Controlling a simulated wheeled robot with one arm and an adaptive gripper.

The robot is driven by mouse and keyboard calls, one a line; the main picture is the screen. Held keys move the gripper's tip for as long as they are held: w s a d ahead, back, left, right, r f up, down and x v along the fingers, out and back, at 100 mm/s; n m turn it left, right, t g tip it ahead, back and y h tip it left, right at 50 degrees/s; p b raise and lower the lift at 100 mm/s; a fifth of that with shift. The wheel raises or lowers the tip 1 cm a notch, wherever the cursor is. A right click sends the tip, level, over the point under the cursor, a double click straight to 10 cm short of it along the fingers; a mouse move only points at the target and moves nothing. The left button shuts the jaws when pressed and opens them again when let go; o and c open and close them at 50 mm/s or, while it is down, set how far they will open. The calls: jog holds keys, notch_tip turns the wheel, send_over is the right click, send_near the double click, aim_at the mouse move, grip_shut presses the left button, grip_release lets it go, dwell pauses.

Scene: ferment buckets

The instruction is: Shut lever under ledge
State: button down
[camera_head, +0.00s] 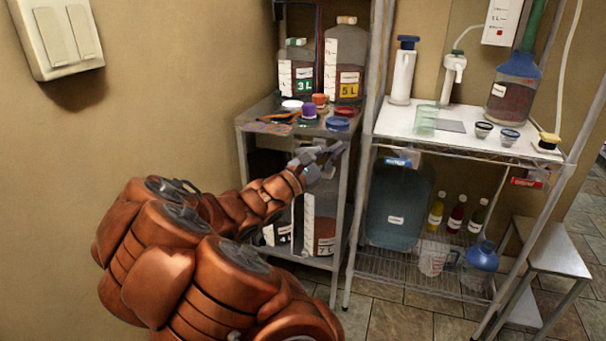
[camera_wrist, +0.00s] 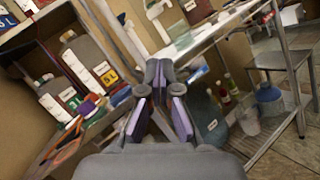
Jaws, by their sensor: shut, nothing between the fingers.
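My gripper (camera_head: 328,158) is shut and empty, in front of the small grey cabinet's upper shelf at its right side. In the wrist view my gripper (camera_wrist: 160,85) shows its dark fingers with purple pads drawn together. The white-topped rack (camera_head: 455,136) has a ledge along its front edge. A small blue-and-white piece (camera_head: 398,160) sits under this ledge at the left, above a large blue tank (camera_head: 395,205). A red piece (camera_head: 526,182) with a pale label sits under the ledge at the right. I cannot tell which of these is the lever, or its position.
The grey cabinet (camera_head: 256,126) bears 3 L and 5 L jugs, colored caps and orange tools. A 7 L jug (camera_head: 324,236) stands below. Bottles, a measuring jug and a blue-topped jug stand on the rack's wire shelf (camera_head: 375,262). A stool (camera_head: 556,261) stands at right.

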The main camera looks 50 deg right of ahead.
jog(key=w+d+f+n+t+b, duration=0.3)
jog(key=w+f+n+t, duration=0.45)
jog(key=f, duration=0.35)
jog(key=w+d+f+n+t+b, duration=0.25)
jog(key=w+f+n+t, duration=0.45)
jog(key=f, duration=0.4)
jog(key=w+d+r+n+g+b, duration=0.1)
jog(key=w+d+r+b, duration=0.1)
jog(key=w+d+r, duration=0.3)
jog(key=shift+w+d+r+y, duration=0.15)
jog(key=shift+d+r+y, duration=0.4)
jog(key=shift+d, duration=1.25)
jog(key=shift+r+g, duration=0.1)
jog(key=shift+g, duration=0.15)
